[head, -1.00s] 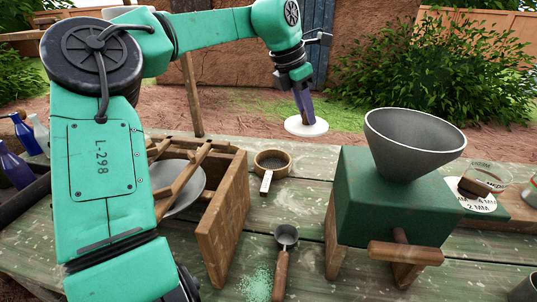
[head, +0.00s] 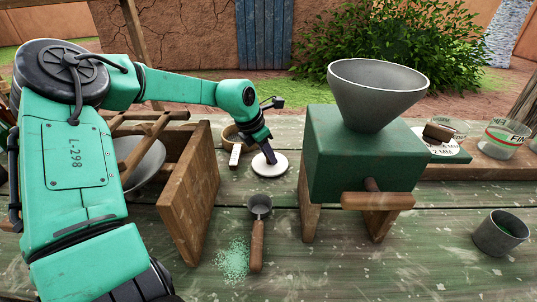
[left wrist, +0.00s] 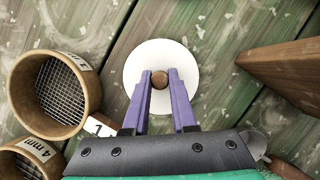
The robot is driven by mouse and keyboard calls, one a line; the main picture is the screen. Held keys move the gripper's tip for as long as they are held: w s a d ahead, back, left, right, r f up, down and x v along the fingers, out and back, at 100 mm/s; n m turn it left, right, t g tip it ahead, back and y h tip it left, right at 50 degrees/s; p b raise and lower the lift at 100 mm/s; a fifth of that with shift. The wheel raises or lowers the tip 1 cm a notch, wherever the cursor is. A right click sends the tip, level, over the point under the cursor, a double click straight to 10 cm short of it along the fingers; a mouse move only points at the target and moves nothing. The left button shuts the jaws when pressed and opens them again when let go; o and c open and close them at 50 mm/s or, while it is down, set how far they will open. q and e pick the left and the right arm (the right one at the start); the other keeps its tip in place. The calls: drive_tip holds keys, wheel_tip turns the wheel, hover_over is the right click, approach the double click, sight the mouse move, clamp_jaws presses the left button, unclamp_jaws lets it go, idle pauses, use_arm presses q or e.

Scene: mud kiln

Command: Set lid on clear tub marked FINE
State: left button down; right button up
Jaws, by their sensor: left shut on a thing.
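The lid (head: 283,168) is a white disc with a brown knob. My left gripper (head: 271,158) is shut on that knob, left of the green grinder. In the left wrist view the purple fingers (left wrist: 160,82) sit either side of the knob over the white disc (left wrist: 160,48). The lid is flat and low over the tabletop; I cannot tell if it touches. The clear tub marked FINE (head: 503,143) stands at the far right, with a red and green band, partly cut off by the frame. It looks open on top. My right gripper is not in view.
The green grinder (head: 360,165) with its grey funnel (head: 376,95) stands between lid and tub. A wooden rack (head: 190,190), sieve (head: 236,136) and scoop (head: 258,235) are nearby. A grey cup (head: 501,233) is front right.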

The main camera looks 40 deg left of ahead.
use_arm(q)
drive_tip(key=shift+f, duration=0.1)
drive_tip(key=c, duration=1.1)
unclamp_jaws()
drive_tip(key=shift+c, duration=0.2)
drive_tip(key=o, duration=0.4)
